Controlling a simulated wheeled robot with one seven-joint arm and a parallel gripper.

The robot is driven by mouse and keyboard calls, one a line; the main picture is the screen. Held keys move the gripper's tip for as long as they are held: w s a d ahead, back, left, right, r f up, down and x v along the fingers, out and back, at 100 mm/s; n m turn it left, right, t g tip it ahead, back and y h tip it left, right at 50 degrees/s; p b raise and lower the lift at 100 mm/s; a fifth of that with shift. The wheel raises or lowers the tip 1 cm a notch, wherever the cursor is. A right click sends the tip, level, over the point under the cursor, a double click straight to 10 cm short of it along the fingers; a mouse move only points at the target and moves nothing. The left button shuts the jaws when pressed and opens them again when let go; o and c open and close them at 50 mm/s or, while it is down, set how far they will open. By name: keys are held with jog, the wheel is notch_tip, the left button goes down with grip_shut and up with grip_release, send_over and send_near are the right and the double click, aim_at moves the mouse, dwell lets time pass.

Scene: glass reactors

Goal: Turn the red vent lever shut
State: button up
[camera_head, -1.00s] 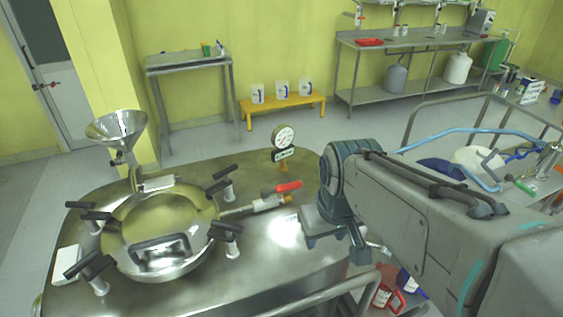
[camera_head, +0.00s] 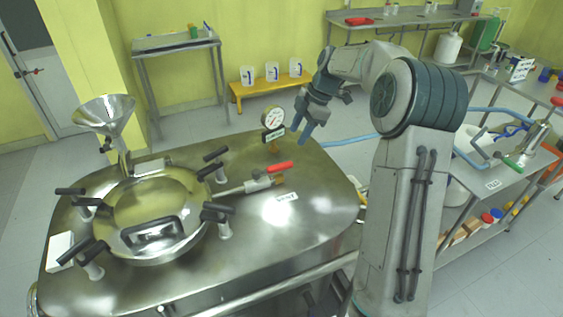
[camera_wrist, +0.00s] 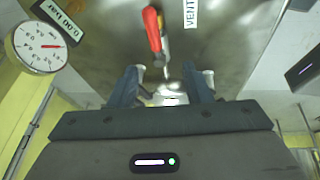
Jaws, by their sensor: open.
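The red vent lever (camera_head: 280,167) sits on a small valve (camera_head: 258,184) on the steel reactor lid (camera_head: 300,230). In the head view it points right, roughly in line with the valve's pipe. The lever also shows in the wrist view (camera_wrist: 152,30), above and between my fingers in the picture. My gripper (camera_head: 302,122) is open and empty, pointing down, above the lid's far right edge and beyond the lever. In the wrist view my two fingers (camera_wrist: 165,85) stand apart, with the lever not between their tips. Nothing touches the lever.
A pressure gauge (camera_head: 272,117) on a post stands close left of my gripper. A "VENT" label (camera_head: 286,197) lies on the lid near the lever. The round hatch (camera_head: 160,215) with black-handled clamps and a steel funnel (camera_head: 104,112) are to the left.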

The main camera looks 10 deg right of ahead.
aim_at(281, 165)
jog(key=shift+n, duration=0.5)
jog(key=x, duration=0.4)
jog(key=w+p+x, duration=0.1)
jog(key=x, duration=0.4)
jog(key=p+x, duration=0.1)
jog(key=x, duration=0.4)
jog(key=shift+w+d+f, duration=0.15)
jog(key=shift+w+d, duration=0.1)
grip_shut()
jog(key=shift+d, duration=0.1)
